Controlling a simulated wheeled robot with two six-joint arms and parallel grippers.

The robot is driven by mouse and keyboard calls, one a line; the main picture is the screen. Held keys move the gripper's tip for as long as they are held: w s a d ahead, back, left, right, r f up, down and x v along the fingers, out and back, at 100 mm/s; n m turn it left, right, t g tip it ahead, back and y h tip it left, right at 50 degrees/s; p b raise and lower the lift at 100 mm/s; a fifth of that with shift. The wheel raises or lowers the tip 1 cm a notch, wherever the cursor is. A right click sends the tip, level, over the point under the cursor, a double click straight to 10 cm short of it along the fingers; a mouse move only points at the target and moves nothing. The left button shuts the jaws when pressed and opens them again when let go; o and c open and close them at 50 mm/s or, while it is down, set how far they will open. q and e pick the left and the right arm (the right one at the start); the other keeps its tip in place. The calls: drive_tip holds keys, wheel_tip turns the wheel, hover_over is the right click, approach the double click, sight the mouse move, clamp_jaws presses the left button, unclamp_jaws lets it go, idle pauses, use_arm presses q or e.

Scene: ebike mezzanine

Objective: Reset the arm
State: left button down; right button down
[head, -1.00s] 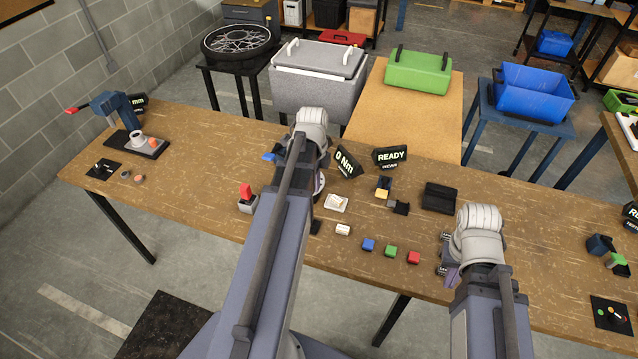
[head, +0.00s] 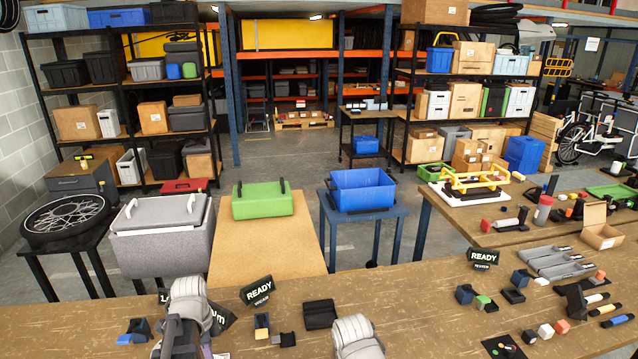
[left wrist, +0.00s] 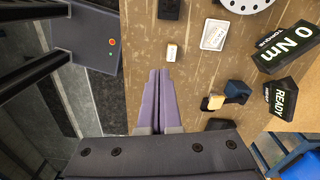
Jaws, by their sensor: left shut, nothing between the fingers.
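My left gripper (left wrist: 160,78) shows in the left wrist view with its two purple fingers together and nothing between them. It is above the brown workbench (left wrist: 145,35), near its edge. A small white block (left wrist: 171,52) lies just beyond the fingertips, apart from them. In the head view my left arm (head: 187,305) reaches over the bench at the bottom left, and its fingers are mostly hidden. My right arm (head: 356,335) shows only its rounded pale top at the bottom middle; its gripper is out of sight.
A READY sign (head: 258,291), a black case (head: 320,314) and small blocks stand on the bench near my arms. Grey tools (head: 556,262) and more blocks lie to the right. Behind are a grey cooler (head: 160,238), a green case (head: 262,200) and a blue bin (head: 362,190).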

use_arm(q)
drive_tip(key=s+d+f+n+b, duration=0.2)
drive_tip(key=d+f+n+b, duration=0.1)
drive_tip(key=d, duration=0.5)
drive_tip(key=s+d+f+n+y+b, duration=0.1)
drive_tip(key=s+d+f+n+b, duration=0.2)
drive_tip(key=d, duration=0.5)
drive_tip(key=s+d+f+n+b, duration=0.3)
drive_tip(key=d+f, duration=0.2)
drive_tip(key=d, duration=0.3)
drive_tip(key=shift+s+f+b, duration=0.15)
drive_tip(key=shift+b, duration=0.25)
